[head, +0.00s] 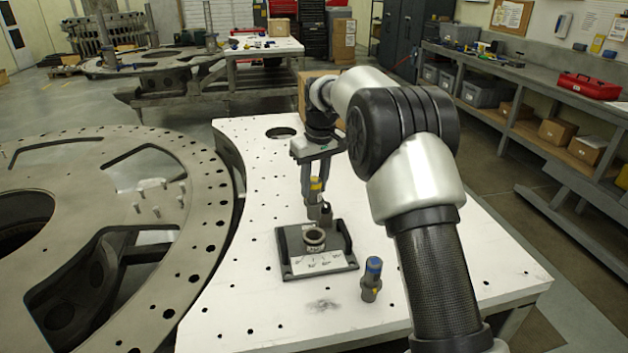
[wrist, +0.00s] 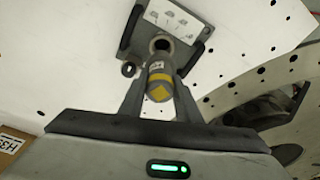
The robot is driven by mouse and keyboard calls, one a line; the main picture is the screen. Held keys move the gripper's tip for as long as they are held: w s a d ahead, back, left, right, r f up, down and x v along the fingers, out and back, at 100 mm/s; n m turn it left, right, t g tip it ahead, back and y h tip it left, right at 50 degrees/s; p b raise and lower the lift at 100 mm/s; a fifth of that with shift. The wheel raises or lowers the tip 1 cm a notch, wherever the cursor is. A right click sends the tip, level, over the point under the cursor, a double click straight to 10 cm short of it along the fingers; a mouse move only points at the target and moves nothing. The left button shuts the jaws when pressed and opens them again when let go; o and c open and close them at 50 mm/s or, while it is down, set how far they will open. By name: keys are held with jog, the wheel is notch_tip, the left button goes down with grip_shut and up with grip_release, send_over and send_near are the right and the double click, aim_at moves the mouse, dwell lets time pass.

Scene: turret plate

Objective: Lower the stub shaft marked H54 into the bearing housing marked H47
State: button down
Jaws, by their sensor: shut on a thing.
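My gripper (head: 313,190) is shut on a grey stub shaft (head: 316,184) with a yellow band. It holds the shaft roughly upright above the work table. In the wrist view the shaft (wrist: 160,88) shows a yellow diamond between the fingers. The bearing housing (head: 315,238) is a round ring on a dark base plate with a white label card. In the head view the shaft's lower end appears above and behind the ring, apart from it. In the wrist view the dark bore of the housing (wrist: 162,43) shows just beyond the shaft. The marks H54 and H47 are not legible.
A second stub shaft with a blue top (head: 372,278) stands right of the base plate (head: 345,265). A large round turret plate (head: 205,220) lies left of the white table (head: 240,310). A cardboard box (head: 304,92) stands behind my gripper. The table's front left is clear.

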aim_at(314, 218)
jog(key=shift+s+f, duration=0.15)
jog(key=shift+f, duration=0.15)
jog(key=shift+f+b, duration=2.8)
jog(key=shift+f, duration=2.25)
jog(key=c, duration=1.2)
grip_release()
jog(key=shift+f, duration=0.1)
jog(key=r, duration=0.5)
jog(key=s+d+r, duration=0.1)
jog(key=r, duration=0.5)
jog(key=s+r, duration=0.1)
jog(key=r, duration=0.5)
jog(key=shift+d+r, duration=0.15)
